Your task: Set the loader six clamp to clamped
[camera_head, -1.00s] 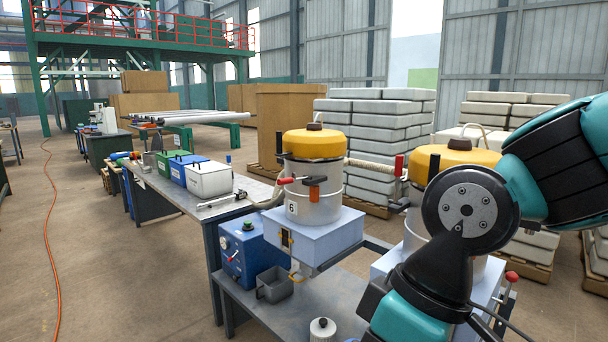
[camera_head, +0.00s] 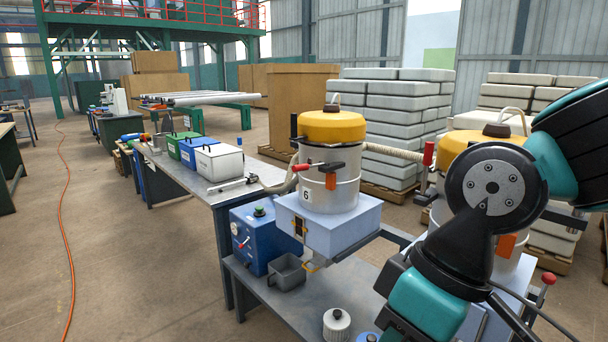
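The loader marked 6 (camera_head: 331,185) is a grey cylinder with a yellow lid (camera_head: 331,126), standing on a pale blue-grey box. Its clamp (camera_head: 321,166) is on the front of the cylinder, with a red-tipped lever lying roughly level and pointing left, and an orange piece below it. Whether the clamp is engaged cannot be told from here. My arm fills the right side and hides much of a second yellow-lidded loader (camera_head: 484,146). My gripper's fingers do not show.
A blue control box (camera_head: 262,241) and a small grey bin (camera_head: 287,271) stand on the low bench (camera_head: 270,310) below loader 6. White, blue and green boxes sit on the longer table (camera_head: 190,180). Open floor lies to the left.

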